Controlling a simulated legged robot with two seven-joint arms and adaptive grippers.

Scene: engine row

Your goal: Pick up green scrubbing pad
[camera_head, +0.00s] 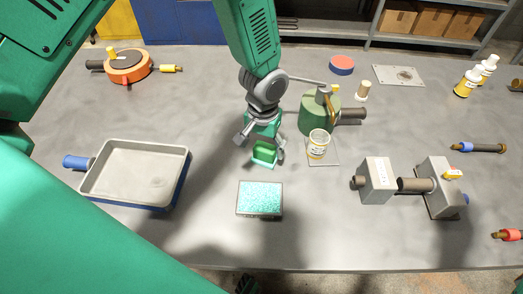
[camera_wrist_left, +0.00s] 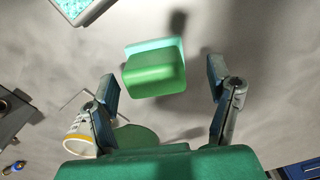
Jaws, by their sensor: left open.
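A green scrubbing pad (camera_head: 262,155), a block with a paler teal layer, is at the middle of the grey table. My left gripper (camera_head: 261,146) reaches down over it from above, with its fingers apart on either side. In the left wrist view the pad (camera_wrist_left: 155,75) lies between and slightly beyond the spread fingertips (camera_wrist_left: 164,82). A gap shows between the pad and each finger, so neither touches it there. My right gripper is not in view.
A shallow tray of speckled teal material (camera_head: 260,198) lies in front. A white jar (camera_head: 318,144) and a green cylindrical part (camera_head: 313,113) stand close on the right. A grey metal pan (camera_head: 137,172) is on the left. Table between pan and speckled tray is clear.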

